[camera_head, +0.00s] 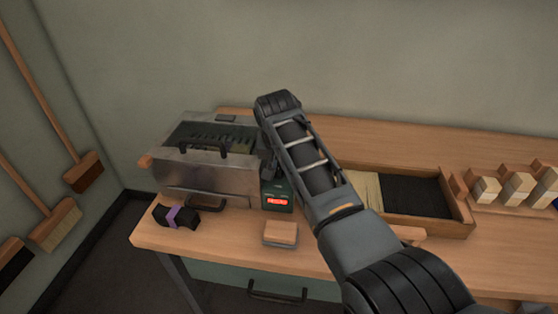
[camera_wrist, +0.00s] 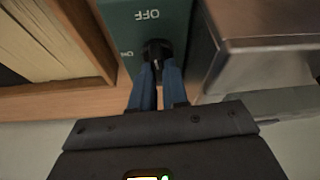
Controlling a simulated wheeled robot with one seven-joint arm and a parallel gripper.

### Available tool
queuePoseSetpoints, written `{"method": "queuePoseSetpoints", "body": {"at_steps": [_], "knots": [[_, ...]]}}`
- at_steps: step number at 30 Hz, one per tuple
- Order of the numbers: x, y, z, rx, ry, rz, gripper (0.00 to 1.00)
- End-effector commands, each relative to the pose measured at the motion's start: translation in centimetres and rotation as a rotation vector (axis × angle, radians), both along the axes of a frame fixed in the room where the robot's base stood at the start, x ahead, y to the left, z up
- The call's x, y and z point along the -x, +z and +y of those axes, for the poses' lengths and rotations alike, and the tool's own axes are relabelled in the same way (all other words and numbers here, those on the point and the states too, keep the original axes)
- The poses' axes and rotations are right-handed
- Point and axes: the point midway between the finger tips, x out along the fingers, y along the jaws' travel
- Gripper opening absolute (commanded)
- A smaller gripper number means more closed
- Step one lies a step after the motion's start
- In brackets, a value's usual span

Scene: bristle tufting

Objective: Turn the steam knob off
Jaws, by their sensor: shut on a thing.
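The steam knob (camera_wrist: 157,46) is small and black, on a dark green panel (camera_wrist: 177,18) in the wrist view. The panel carries an upside-down OFF label (camera_wrist: 147,15) beyond the knob and a small ON label (camera_wrist: 126,54) at its left. The blue fingers of my gripper (camera_wrist: 157,72) are shut on the knob, one at each side. I cannot tell which label the knob's pointer faces. In the head view, the green control box (camera_head: 274,185) with a red display stands at the right end of a metal steam box (camera_head: 208,178); my arm hides the knob there.
The steam box has a dark front handle (camera_head: 203,149). A black bundle with a purple band (camera_head: 178,217) and a wood-topped block (camera_head: 280,233) lie in front. A wooden tray (camera_head: 458,209) with bristles is at right, beside wooden blocks (camera_head: 518,187). Brooms (camera_head: 55,225) hang at left.

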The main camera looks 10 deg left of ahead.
Motion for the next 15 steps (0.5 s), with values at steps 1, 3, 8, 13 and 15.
{"method": "queuePoseSetpoints", "body": {"at_steps": [1, 3, 8, 13, 15], "knots": [[0.0, 0.04, 0.09, 0.0, -0.022, 0.0, 0.0], [0.0, 0.01, 0.05, 0.0, -0.053, 0.001, 0.0], [0.0, -0.02, 0.02, 0.0, -0.103, 0.001, 0.0], [0.0, 0.0, 0.01, 0.0, -0.126, 0.001, 0.0], [0.0, 0.0, 0.01, 0.001, -0.129, 0.001, 0.0]]}}
